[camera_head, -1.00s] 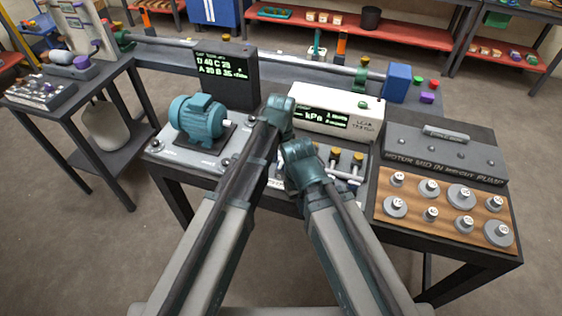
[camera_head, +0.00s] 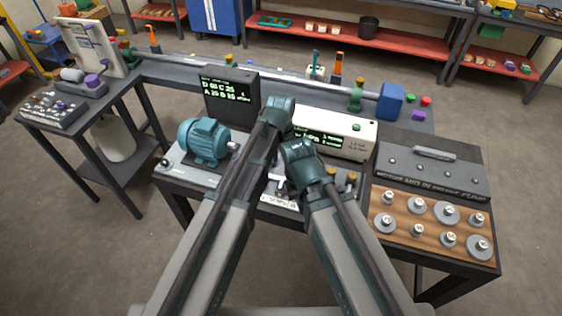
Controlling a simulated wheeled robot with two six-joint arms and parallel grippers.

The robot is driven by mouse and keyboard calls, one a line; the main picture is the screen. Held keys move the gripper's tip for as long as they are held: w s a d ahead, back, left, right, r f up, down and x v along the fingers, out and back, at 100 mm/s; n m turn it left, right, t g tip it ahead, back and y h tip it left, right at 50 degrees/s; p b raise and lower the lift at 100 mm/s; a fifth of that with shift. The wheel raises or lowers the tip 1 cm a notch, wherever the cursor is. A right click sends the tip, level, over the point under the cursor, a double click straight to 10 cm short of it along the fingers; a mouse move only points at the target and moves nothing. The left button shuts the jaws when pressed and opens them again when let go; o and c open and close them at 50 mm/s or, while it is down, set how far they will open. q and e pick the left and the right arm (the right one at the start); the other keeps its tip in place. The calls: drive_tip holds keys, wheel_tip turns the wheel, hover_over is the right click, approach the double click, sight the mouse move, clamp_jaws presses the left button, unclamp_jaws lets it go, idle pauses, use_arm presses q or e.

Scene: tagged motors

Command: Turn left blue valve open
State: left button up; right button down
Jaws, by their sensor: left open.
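My two arms rise from the bottom edge and bend over the bench in the head view. My left gripper (camera_head: 281,187) shows only as a small dark part between the arms, low over the bench front; its fingers are too small to make out well. My right gripper is hidden behind its own arm. Two yellow-topped fittings (camera_head: 350,179) stand just right of my right arm. I cannot make out a blue valve handle; the bench front between the arms is largely covered by them. A blue box (camera_head: 390,102) sits on the pipe at the back right.
A teal motor (camera_head: 205,141) stands on the left of the bench. Behind are a black display box (camera_head: 231,95) and a white box with a screen (camera_head: 336,133). Several weights lie on a wooden board (camera_head: 402,228) at the right. A side table (camera_head: 45,127) is at the left.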

use_arm(q)
wheel_tip(320, 180, up, 3)
drive_tip(key=shift+f+p, duration=0.1)
drive_tip(key=shift+p, duration=0.75)
use_arm(e)
wheel_tip(320, 180, up, 3)
drive_tip(key=shift+f, duration=0.1)
